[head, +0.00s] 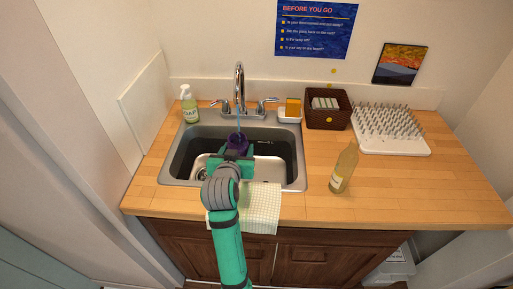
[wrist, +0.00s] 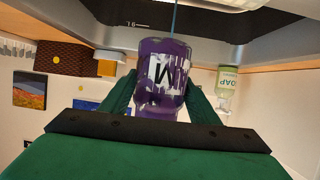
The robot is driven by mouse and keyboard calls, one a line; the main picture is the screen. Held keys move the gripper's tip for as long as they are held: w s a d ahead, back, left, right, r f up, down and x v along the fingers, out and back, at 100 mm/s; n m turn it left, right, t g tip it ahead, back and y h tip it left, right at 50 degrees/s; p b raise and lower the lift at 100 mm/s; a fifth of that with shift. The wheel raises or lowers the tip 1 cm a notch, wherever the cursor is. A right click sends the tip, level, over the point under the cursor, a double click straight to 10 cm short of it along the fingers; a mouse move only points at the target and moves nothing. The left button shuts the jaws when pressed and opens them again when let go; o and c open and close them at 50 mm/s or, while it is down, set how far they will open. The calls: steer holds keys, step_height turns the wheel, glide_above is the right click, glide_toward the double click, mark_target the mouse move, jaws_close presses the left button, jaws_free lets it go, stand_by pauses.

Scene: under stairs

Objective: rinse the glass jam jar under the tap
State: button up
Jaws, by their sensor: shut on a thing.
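The glass jam jar (head: 238,139) looks purple and is held over the sink, under the tap (head: 239,80). A thin blue stream of water runs from the spout down to the jar. In the wrist view, which appears upside down, the jar (wrist: 162,72) has a torn white label with a dark letter and purple smears. A thin blue line of water also shows at its sink-side end. My gripper (head: 236,152) is shut on the jar, with a green finger on either side of it. The sink (head: 299,172) has a dark basin, partly hidden by my arm.
A soap bottle (head: 189,104) stands left of the tap, and a sponge (head: 293,107) sits right of it. A basket (head: 328,121), a drying rack (head: 400,149) and a bottle (head: 343,168) stand on the right counter. A cloth (head: 262,205) hangs over the front edge.

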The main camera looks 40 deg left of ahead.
steer(key=a+r+x, duration=0.2)
steer(key=x, duration=1.2)
steer(key=shift+r, duration=0.25)
stand_by(0.4)
steer(key=shift+d, duration=0.2)
stand_by(0.4)
steer(key=shift+w+d, duration=0.3)
steer(key=shift+s+a, duration=0.1)
steer(key=shift+a, duration=0.05)
stand_by(0.3)
steer(key=shift+s+a, duration=0.25)
steer(key=shift+a, duration=0.05)
steer(key=shift+w, duration=0.1)
